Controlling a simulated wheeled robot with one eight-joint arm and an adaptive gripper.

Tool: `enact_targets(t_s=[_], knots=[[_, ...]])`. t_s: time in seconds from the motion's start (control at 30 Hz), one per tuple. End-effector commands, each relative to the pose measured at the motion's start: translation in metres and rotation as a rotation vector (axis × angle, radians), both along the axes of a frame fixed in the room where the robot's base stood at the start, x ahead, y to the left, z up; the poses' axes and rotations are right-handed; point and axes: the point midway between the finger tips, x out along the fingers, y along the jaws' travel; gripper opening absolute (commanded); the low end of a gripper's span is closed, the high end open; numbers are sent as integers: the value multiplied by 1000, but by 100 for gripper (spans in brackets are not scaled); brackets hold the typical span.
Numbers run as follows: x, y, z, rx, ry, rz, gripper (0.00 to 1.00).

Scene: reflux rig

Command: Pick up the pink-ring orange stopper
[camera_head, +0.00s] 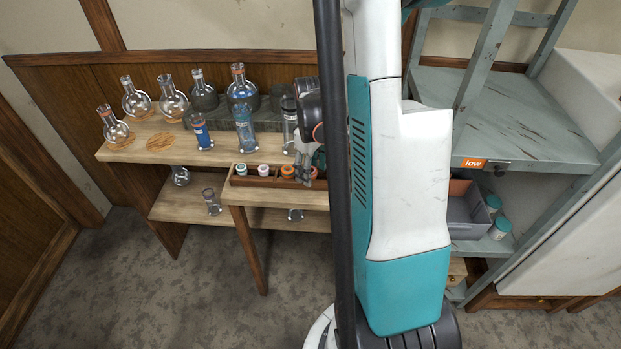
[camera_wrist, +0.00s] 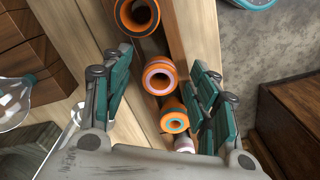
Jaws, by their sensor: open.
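The pink-ring orange stopper (camera_wrist: 159,75) stands in the wooden rack (camera_wrist: 186,35), its round hollow top facing my wrist camera. My gripper (camera_wrist: 161,68) is open, with one teal-padded finger on each side of this stopper. I see no finger clearly touching it. Other orange stoppers stand in the same row: one (camera_wrist: 137,15) above it in the wrist view and a teal-ring one (camera_wrist: 173,120) below it. In the head view my gripper (camera_head: 306,170) is at the right part of the rack (camera_head: 262,182), partly hiding the orange stoppers there.
A white pink-marked stopper (camera_head: 264,170) and a white teal-marked one (camera_head: 241,170) stand farther left in the rack. Glass flasks (camera_head: 136,100) and a blue bottle (camera_head: 201,131) crowd the wooden bench (camera_head: 150,152) behind. A grey-green shelf (camera_head: 535,130) stands right.

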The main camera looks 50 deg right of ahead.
Motion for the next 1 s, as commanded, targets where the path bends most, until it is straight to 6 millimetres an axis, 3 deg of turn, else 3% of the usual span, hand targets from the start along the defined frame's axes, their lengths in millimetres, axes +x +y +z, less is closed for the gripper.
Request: enact_targets(t_s=[0.17,0.3,0.37,0.77,1.0], knots=[[0,0,1,0,0,0,55],[0,0,1,0,0,0,23],[0,0,1,0,0,0,14],[0,0,4,0,0,-1,13],[0,0,28,0,0,0,13]])
